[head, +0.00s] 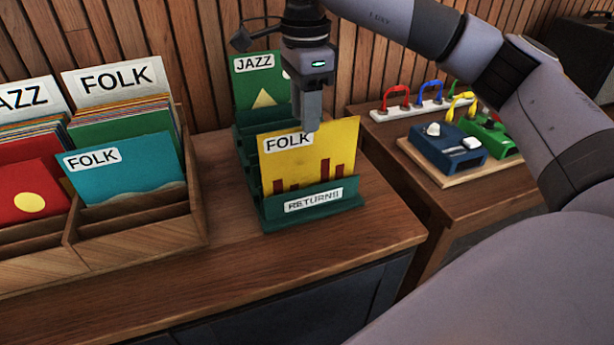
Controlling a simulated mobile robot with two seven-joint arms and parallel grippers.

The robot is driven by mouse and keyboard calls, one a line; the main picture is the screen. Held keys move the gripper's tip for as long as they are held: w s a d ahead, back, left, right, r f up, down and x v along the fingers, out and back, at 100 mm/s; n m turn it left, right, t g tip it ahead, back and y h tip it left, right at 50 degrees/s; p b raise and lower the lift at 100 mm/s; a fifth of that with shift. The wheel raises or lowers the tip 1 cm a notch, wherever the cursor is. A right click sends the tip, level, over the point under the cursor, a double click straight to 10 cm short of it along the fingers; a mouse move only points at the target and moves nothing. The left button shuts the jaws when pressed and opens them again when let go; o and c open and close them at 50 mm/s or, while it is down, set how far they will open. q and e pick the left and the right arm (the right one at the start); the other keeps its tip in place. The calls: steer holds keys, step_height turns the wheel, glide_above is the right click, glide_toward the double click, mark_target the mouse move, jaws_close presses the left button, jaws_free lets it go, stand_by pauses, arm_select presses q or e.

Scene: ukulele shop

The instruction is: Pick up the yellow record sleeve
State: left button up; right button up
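The yellow record sleeve (325,155) has a FOLK label and red bars. It stands upright at the front of the green returns rack (318,200), its lower edge hidden behind the rack's front lip. My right gripper (308,115) points down at the sleeve's top edge, and a fingertip overlaps that edge beside the label. The fingers show almost side-on, so I cannot tell whether they are closed on the sleeve. My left gripper is not in view.
A green JAZZ sleeve (259,85) stands at the rack's back. A wooden bin (150,210) on the left holds several sleeves, with a blue FOLK sleeve (125,170) in front. A side table (450,205) on the right holds colored devices. The counter front is clear.

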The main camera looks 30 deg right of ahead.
mark_target(311, 145)
steer(key=f, duration=0.5)
steer(key=d+f, duration=0.1)
steer(key=f, duration=0.1)
steer(key=shift+f, duration=0.25)
jaws_close()
